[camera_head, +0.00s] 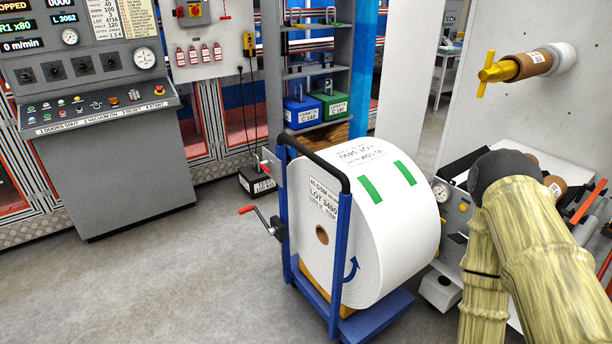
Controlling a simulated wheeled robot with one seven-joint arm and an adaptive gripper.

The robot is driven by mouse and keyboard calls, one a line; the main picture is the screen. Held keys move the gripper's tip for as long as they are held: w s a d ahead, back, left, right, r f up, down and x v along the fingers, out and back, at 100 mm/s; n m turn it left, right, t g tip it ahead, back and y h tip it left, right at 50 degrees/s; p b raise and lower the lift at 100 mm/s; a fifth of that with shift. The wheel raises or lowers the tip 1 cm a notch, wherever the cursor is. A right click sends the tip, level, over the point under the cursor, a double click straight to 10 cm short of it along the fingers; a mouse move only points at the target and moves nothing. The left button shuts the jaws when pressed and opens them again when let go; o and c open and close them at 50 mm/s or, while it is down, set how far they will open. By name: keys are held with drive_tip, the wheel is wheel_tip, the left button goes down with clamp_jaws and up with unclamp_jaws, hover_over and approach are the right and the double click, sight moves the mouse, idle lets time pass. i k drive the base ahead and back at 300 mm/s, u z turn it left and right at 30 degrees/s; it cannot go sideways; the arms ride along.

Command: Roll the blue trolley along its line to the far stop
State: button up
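The blue trolley (341,245) stands upright on the grey floor right of centre, with a black-topped push handle (318,160) at its near left side. It carries a large white roll (395,225) with green strips, a printed label and a blue arrow. A crank with a red grip (247,210) sticks out at its left. My bent arm, in a yellowish sleeve, is at the right, beside the roll in the picture; whether it touches anything is unclear. My gripper is not in view. I cannot make out a floor line or the far stop.
A control console (105,150) stands at left. Behind the trolley is a shelf with blue and green boxes (330,105) and a small black box (256,180) on the floor. A grey panel with a yellow-handled spindle (530,66) stands at right. The floor at front left is clear.

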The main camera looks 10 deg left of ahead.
sight(361, 328)
drive_tip(key=z, duration=0.2)
drive_tip(key=k, duration=0.4)
drive_tip(key=u, duration=1.2)
drive_tip(key=i, duration=1.35)
drive_tip(key=z, duration=0.55)
